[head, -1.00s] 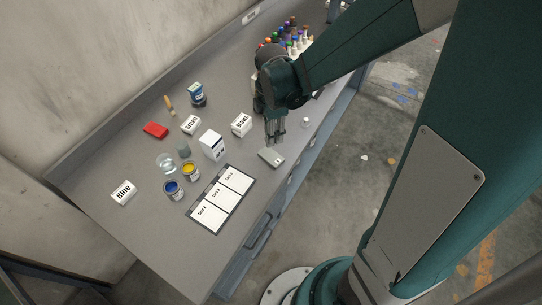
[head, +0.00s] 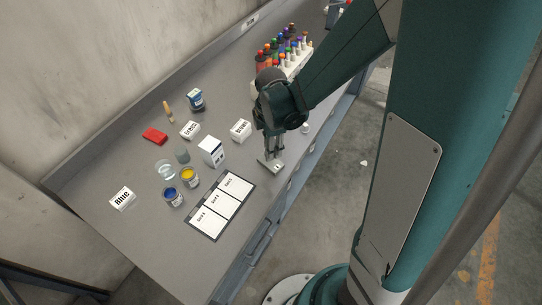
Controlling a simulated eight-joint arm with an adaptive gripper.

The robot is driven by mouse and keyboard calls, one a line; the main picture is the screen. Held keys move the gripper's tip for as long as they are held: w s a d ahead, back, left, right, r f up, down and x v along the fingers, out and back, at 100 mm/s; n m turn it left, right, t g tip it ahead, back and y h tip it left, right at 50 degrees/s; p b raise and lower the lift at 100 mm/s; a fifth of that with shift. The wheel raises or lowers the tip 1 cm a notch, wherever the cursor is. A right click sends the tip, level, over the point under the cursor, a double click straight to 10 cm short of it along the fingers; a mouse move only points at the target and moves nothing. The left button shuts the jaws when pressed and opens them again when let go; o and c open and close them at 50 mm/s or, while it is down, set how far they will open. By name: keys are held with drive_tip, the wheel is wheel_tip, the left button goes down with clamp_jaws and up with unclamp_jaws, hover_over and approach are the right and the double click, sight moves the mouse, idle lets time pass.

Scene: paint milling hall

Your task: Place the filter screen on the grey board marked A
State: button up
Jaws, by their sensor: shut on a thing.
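My gripper (head: 273,156) points down near the front edge of the bench. Its fingers are shut on a small, flat, light-grey piece, which seems to be the filter screen (head: 268,167). The fingertips partly cover it, and I cannot tell whether it still touches the bench top. A dark grey board (head: 217,242) lies flat to the lower left of my gripper, carrying three white labelled panels in a row. The panel print is too small to read surely, so I cannot tell which part is marked A.
A white box (head: 211,151), a brown-label block (head: 241,130), a yellow paint can (head: 189,177) and a blue one (head: 172,196) stand left of my gripper. A rack of coloured bottles (head: 296,66) is behind the arm. A small white item (head: 305,128) sits to the right.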

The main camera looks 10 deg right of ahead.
drive_tip(key=shift+f, duration=0.25)
drive_tip(key=shift+f, duration=2.1)
drive_tip(key=shift+f+b, duration=0.2)
drive_tip(key=shift+b, duration=0.2)
drive_tip(key=o, duration=1)
drive_tip(key=shift+r, duration=0.25)
drive_tip(key=shift+r+p, duration=0.8)
drive_tip(key=shift+r, duration=5.15)
